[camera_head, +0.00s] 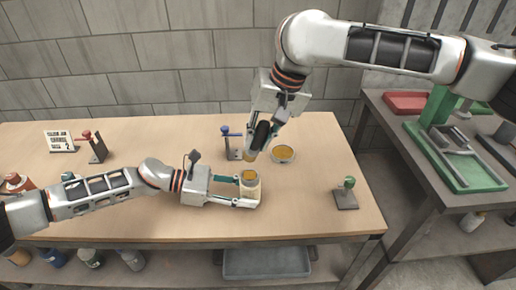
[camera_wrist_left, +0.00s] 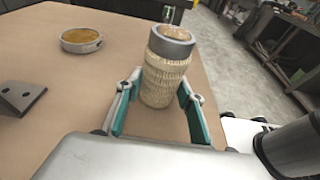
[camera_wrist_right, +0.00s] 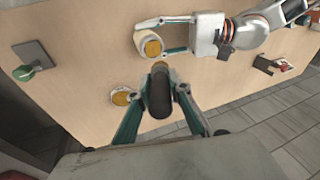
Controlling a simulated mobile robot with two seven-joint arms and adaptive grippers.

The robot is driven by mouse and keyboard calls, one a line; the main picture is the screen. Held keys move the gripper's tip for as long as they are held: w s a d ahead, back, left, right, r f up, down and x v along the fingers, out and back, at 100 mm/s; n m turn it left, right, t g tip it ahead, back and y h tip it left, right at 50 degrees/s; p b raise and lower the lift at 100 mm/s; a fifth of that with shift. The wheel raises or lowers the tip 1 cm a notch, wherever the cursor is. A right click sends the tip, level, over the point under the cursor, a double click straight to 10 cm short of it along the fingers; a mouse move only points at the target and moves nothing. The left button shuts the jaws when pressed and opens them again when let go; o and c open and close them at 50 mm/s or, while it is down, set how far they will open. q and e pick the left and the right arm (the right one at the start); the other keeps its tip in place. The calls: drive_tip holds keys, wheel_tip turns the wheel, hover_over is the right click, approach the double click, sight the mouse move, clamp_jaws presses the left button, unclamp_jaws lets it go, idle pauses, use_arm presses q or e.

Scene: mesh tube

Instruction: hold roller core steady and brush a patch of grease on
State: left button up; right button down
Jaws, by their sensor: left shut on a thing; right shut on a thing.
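The roller core (camera_head: 251,188) is a pale mesh-wrapped cylinder with a grey band at its top, shown upright in the left wrist view (camera_wrist_left: 163,80). My left gripper (camera_head: 245,192) is shut around its sides near the front middle of the table. My right gripper (camera_wrist_right: 160,84) is shut on the brush (camera_wrist_right: 160,95), which has a thick black handle. In the head view the brush (camera_head: 260,136) slants down above and behind the core, its pale tip apart from it. A round tin of amber grease (camera_head: 283,153) stands right of the brush; it also shows in the left wrist view (camera_wrist_left: 81,40).
A blue-topped bracket (camera_head: 233,145) stands behind the core, and a green-topped one (camera_head: 346,194) at the right. A red-topped bracket (camera_head: 95,147) and a small sign (camera_head: 60,141) are at the far left. A side bench (camera_head: 390,120) holds a green press. The table's right front is mostly clear.

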drive_tip(key=shift+r, duration=2.6)
use_arm(q)
drive_tip(key=o, duration=0.9)
drive_tip(key=v, duration=1.2)
